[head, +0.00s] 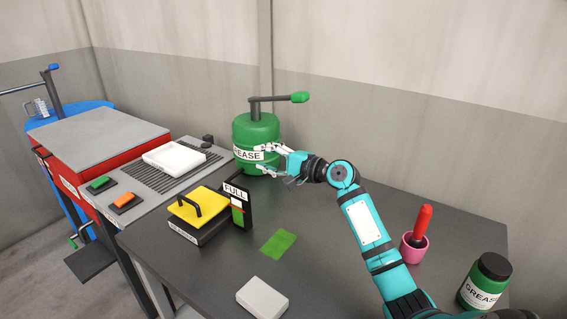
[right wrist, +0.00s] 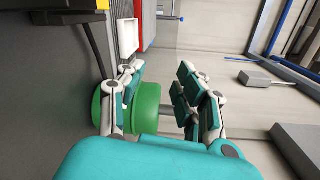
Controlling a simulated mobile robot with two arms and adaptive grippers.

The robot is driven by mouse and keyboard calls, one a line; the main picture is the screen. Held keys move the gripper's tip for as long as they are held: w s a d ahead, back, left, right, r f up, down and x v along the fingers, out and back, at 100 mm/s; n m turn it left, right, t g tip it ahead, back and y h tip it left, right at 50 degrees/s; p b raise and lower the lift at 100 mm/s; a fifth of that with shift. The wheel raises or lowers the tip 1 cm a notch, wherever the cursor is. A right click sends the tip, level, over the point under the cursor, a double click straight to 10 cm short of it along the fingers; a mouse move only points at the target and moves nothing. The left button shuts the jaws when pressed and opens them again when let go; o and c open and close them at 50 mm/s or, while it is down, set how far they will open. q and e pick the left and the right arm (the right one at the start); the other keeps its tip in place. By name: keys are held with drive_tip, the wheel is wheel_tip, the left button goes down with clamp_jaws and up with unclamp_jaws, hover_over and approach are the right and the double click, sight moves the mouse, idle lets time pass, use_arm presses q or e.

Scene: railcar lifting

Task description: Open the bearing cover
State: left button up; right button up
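The bearing cover (head: 207,199) is a yellow plate with a black arched handle. It lies flat on top of a dark box (head: 200,236) with a white label, left of the middle of the dark table. My right gripper (head: 263,160) is open, in front of the green grease pot at the back of the table, to the right of and beyond the cover. In the right wrist view its fingers (right wrist: 162,75) are spread, with nothing seen held between them. A yellow edge (right wrist: 103,5) shows there at the top. My left gripper is not in view.
The green grease pot (head: 255,131) with a crank stands at the back. A black post (head: 235,207) marked FULL stands beside the box. A green patch (head: 278,243), a pale block (head: 262,298), a pink cup (head: 413,248) and a grease jar (head: 484,282) are on the table.

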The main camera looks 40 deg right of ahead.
drive_tip(key=shift+f+v, duration=0.15)
drive_tip(key=shift+v, duration=1.2)
drive_tip(key=shift+f+v, duration=0.1)
drive_tip(key=shift+v, duration=1.3)
drive_tip(key=shift+p, duration=0.35)
